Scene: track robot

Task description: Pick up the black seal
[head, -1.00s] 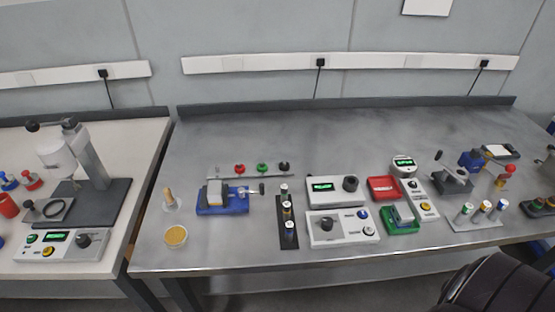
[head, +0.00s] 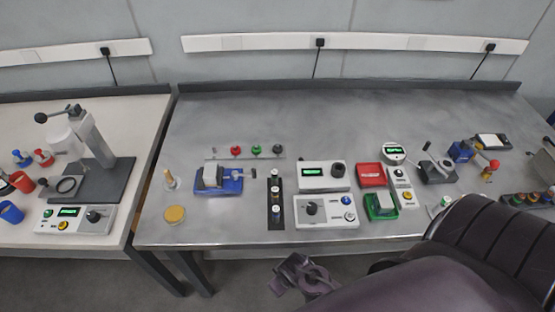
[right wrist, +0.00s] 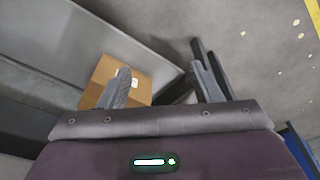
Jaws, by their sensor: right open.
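A small black knob-shaped piece (head: 278,149), which looks like the black seal, stands at the right end of a narrow grey rack (head: 221,155) on the metal bench. Red (head: 235,150) and green (head: 255,149) pieces stand to its left on the rack. My right gripper (head: 305,277) is in front of the bench's front edge, well short of the rack. In the right wrist view, my right gripper (right wrist: 160,68) is open, with nothing between its fingers. The black piece does not show there. My left gripper is not in view.
A blue vise (head: 230,187), a black holder with vials (head: 275,222) and white instruments (head: 322,212) stand nearer than the rack. The bench behind the rack is clear. A cardboard box (right wrist: 133,88) shows beyond the fingers in the right wrist view. My right arm covers the bench's front right.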

